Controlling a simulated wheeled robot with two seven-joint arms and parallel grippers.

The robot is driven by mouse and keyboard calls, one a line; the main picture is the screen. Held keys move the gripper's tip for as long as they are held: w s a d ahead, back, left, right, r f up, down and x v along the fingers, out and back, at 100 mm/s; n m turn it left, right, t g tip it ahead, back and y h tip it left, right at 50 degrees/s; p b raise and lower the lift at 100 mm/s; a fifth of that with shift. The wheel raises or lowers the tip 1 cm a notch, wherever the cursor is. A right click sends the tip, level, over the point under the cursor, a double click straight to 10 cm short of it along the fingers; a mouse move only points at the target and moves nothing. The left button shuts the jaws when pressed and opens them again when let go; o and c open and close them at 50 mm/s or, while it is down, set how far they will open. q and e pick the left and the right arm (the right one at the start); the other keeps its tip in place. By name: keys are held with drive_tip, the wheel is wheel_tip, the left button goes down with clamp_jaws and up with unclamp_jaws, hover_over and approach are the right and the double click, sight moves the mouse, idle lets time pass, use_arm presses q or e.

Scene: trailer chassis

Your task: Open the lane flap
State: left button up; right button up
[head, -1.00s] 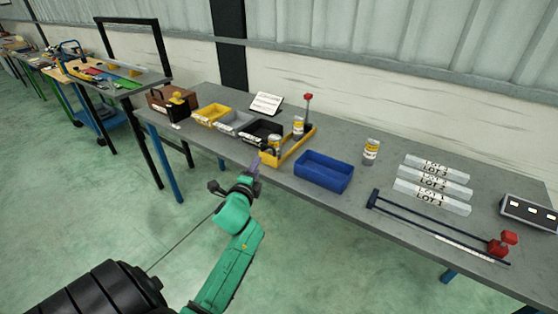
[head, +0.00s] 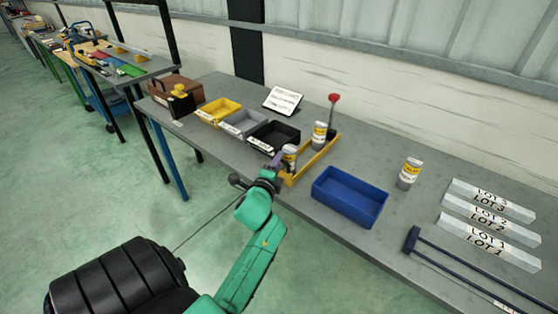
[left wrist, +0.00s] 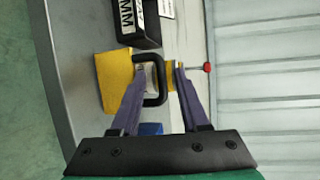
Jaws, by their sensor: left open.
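A yellow-railed lane (head: 318,158) holds two white-and-yellow cans, one near its front end (head: 289,154) and one further back (head: 319,135). A red-knobbed lever (head: 332,110) stands at its far end. My left gripper (head: 278,160) is open at the lane's front end, by the table's front edge. In the left wrist view, a black loop handle (left wrist: 162,97) on a yellow part (left wrist: 112,80) shows between the spread purple fingers (left wrist: 160,72). I cannot tell whether the fingers touch it. The flap itself is hard to make out in the head view. My right gripper is not in view.
A blue bin (head: 349,197) stands right of the lane, a black bin (head: 273,138) left of it, with grey (head: 243,124) and yellow (head: 220,109) bins beyond. A lone can (head: 409,174) and labelled LOT bars (head: 488,222) are at right. The table between is clear.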

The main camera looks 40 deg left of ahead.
use_arm(q)
drive_tip(key=shift+s+d+r, duration=0.1)
drive_tip(key=shift+s+r, duration=0.05)
drive_tip(key=shift+s, duration=0.05)
drive_tip(key=shift+c, duration=1)
clamp_jaws()
drive_tip(key=shift+r, duration=0.2)
